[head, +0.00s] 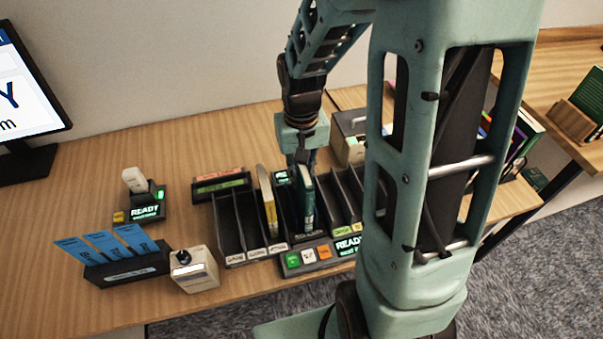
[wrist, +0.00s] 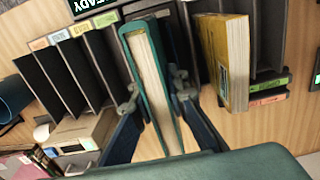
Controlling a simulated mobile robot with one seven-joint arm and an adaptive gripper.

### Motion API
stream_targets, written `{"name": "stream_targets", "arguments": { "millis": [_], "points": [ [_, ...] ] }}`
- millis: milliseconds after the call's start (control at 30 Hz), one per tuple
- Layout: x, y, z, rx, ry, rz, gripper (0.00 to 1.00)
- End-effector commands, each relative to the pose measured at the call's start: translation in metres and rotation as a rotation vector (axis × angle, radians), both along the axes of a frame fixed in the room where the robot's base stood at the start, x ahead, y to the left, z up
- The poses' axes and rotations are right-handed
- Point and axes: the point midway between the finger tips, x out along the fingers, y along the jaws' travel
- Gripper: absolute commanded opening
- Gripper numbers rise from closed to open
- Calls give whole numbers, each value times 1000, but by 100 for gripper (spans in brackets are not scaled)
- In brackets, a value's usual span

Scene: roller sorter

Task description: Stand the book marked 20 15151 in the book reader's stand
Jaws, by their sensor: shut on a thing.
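My gripper (head: 304,160) is shut on a teal book (head: 307,205) with cream pages. The book is upright, at the dark book reader's stand (head: 306,238), which sits in the middle of the divider rack. I cannot tell whether its lower end touches the stand's floor. In the wrist view the gripper's fingers (wrist: 157,98) press the teal book (wrist: 133,50) from both sides. The mark on the book cannot be read.
A yellow book (head: 268,200) stands in the slot left of the reader; it also shows in the wrist view (wrist: 228,60). The reader's button panel (head: 310,257) is in front. A blue-card holder (head: 125,265) and a white box (head: 194,270) stand left. My arm hides the right side.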

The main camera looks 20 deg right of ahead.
Motion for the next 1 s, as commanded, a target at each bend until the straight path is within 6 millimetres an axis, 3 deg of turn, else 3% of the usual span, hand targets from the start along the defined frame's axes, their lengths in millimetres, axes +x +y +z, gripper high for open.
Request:
{"name": "stream_targets", "arguments": {
  "millis": [867,900,1000],
  "points": [
    [0,0,-12,0,-1,0,0],
    [0,0,-11,0,-1,0,18],
    [0,0,-11,0,-1,0,29]
  ]
}}
